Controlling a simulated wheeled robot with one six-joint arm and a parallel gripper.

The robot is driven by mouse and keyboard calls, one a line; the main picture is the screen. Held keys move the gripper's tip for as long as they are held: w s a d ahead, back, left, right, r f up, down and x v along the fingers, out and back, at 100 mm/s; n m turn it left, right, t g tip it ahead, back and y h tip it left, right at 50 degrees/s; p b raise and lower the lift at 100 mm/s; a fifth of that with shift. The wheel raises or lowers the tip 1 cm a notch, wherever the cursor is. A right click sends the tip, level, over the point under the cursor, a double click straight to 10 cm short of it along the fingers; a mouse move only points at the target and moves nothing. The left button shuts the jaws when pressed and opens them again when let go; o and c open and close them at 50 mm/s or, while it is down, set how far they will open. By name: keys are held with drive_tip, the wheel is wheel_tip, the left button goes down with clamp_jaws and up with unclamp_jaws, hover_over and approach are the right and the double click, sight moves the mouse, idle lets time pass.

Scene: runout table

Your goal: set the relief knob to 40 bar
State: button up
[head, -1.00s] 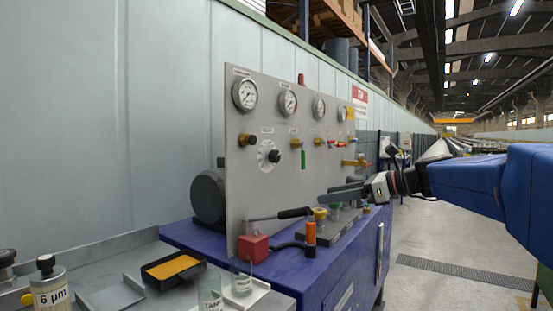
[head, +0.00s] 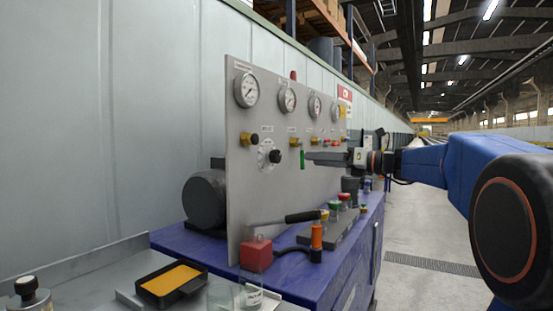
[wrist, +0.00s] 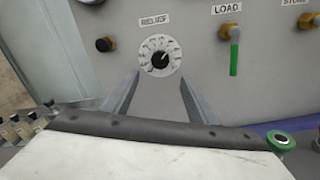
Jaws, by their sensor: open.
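The relief knob (head: 275,156) is a small black knob on a round white dial plate, on the grey gauge panel (head: 250,200). In the wrist view the knob (wrist: 160,59) shows with its dial face ahead of my gripper; the scale numbers are too small to read. My gripper (head: 309,157) is right of the knob at about its height, apart from it. In the wrist view the two fingers of my gripper (wrist: 157,86) are spread, with nothing between them, and the dial appears just beyond their tips.
A green-handled load valve (wrist: 234,52) is right of the dial. A brass fitting with a black end (wrist: 105,44) is to its left. Several gauges (head: 246,89) line the panel top. Below, a black-handled lever (head: 300,217) and a red block (head: 256,253) stand on the blue bench.

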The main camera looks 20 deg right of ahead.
sight(279, 157)
drive_tip(key=x, duration=1.4)
drive_tip(key=shift+w+a, duration=0.2)
drive_tip(key=c, duration=1.1)
drive_tip(key=shift+o, duration=0.2)
